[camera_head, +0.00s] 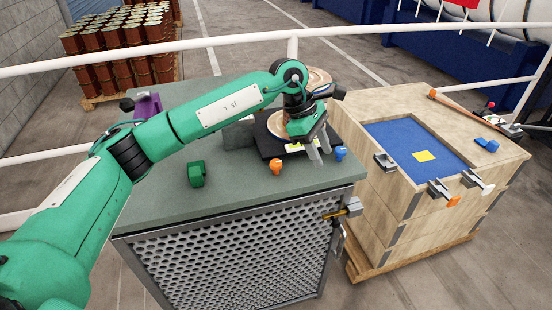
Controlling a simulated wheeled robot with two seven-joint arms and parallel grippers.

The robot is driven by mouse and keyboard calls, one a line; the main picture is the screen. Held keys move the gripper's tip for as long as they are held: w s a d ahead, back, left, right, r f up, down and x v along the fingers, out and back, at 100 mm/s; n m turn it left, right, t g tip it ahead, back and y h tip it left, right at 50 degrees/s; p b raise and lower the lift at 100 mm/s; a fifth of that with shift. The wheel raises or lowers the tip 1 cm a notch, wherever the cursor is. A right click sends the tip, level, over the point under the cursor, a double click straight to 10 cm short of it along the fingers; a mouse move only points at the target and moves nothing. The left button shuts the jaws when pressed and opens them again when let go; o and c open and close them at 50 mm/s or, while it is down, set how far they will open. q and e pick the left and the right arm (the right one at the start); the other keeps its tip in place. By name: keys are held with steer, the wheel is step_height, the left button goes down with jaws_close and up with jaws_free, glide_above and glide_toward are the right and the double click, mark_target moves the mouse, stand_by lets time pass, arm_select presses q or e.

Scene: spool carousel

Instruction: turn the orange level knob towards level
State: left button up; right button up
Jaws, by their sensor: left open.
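The orange knob (277,167) stands at the front left corner of a dark base plate (268,142) on the grey-green bench top. A blue knob (340,153) stands at the plate's right side. My left arm reaches in from the left over the bench. My left gripper (320,150) is open, with its grey fingers pointing down between the two knobs, nearer the blue one. It appears apart from the orange knob. A round, pale spool-like part (276,124) on the plate is partly hidden behind the gripper. My right gripper is not in view.
A green block (196,174) and a purple part (147,106) sit on the bench (160,206). A wooden crate (512,152) with a blue recess and several clamps stands to the right. White railings run behind. The bench's front left is clear.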

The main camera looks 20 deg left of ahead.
arm_select(q)
steer(key=w+a+r+y, duration=0.3)
steer(key=a+r+y, duration=0.2)
steer(key=a, duration=0.7)
steer(key=p, duration=0.2)
glide_above(276, 162)
steer(key=shift+t, duration=0.3)
step_height(276, 162, down, 6)
steer(key=shift+s+r, duration=0.1)
step_height(276, 162, down, 7)
steer(key=shift+p, duration=0.7)
steer(key=shift+f, duration=0.4)
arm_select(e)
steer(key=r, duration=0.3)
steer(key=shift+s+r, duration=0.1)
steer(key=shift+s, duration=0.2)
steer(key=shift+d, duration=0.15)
arm_select(q)
steer(key=shift+c, duration=0.2)
steer(key=c, duration=0.7)
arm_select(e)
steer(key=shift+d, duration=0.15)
